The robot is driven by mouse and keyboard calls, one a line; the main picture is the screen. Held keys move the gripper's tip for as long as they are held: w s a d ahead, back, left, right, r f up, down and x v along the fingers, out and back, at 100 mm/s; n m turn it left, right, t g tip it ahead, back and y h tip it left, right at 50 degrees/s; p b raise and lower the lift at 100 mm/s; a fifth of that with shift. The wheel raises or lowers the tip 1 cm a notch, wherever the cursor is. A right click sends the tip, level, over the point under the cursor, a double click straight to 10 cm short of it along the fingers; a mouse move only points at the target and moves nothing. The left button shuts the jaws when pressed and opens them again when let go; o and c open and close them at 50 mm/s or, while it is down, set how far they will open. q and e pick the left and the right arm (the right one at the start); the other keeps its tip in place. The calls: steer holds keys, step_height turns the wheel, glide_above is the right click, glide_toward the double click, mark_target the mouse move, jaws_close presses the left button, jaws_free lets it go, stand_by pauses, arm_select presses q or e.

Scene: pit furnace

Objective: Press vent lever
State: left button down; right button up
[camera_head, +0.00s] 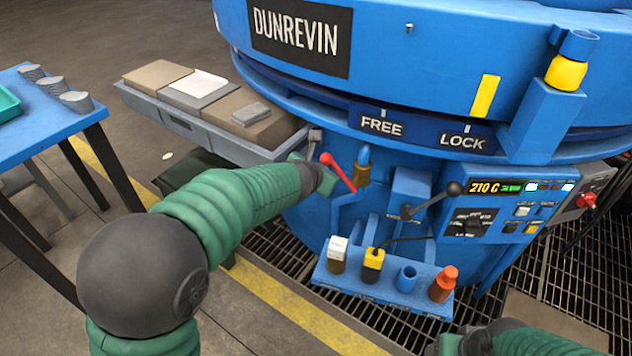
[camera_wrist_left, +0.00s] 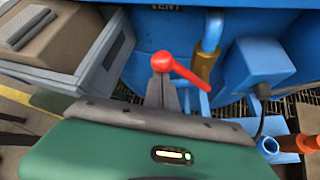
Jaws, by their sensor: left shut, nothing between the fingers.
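The vent lever (camera_head: 341,173) is a red rod with a round red knob, on the front of the blue furnace. In the left wrist view the lever (camera_wrist_left: 190,73) slants down to the right from its knob, below a partly cut-off VENT label (camera_wrist_left: 165,7). My left gripper (camera_head: 326,180) is shut and empty, just beside the knob. In the wrist view its grey fingers (camera_wrist_left: 162,82) end right below the knob; I cannot tell whether they touch it. My right gripper (camera_head: 452,344) shows only in part at the bottom edge, and its fingers are not clear.
A blue rack (camera_head: 385,292) with several coloured pieces sits low on the furnace. A black-knobbed lever (camera_head: 430,200) and a control panel (camera_head: 505,210) are to the right. A grey tray (camera_head: 185,122) with boxes is at left, a blue table (camera_head: 55,120) farther left.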

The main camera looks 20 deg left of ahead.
mark_target(336, 165)
arm_select(q)
steer(key=d+r+m+y, duration=0.1)
steer(key=d, duration=0.1)
steer(key=d+r+m+t+y, duration=0.1)
steer(key=r+m+y, duration=0.1)
steer(key=shift+s+d+t+y+p, duration=0.3)
steer(key=shift+s+d+p, duration=0.05)
steer(key=shift+s+p, duration=0.05)
steer(key=shift+s+d+r+p, duration=0.15)
steer(key=shift+d+p, duration=0.55)
steer(key=shift+p, duration=0.1)
steer(key=shift+s+d+r+p, duration=0.15)
steer(key=shift+d+p, duration=0.55)
steer(key=shift+p, duration=0.1)
arm_select(e)
steer(key=shift+w+v, duration=0.15)
steer(key=shift+v, duration=0.55)
steer(key=shift+w+v, duration=0.15)
steer(key=shift+v, duration=0.55)
arm_select(q)
steer(key=shift+d, duration=0.1)
arm_select(e)
steer(key=shift+a+r, duration=0.1)
steer(key=shift+r, duration=0.05)
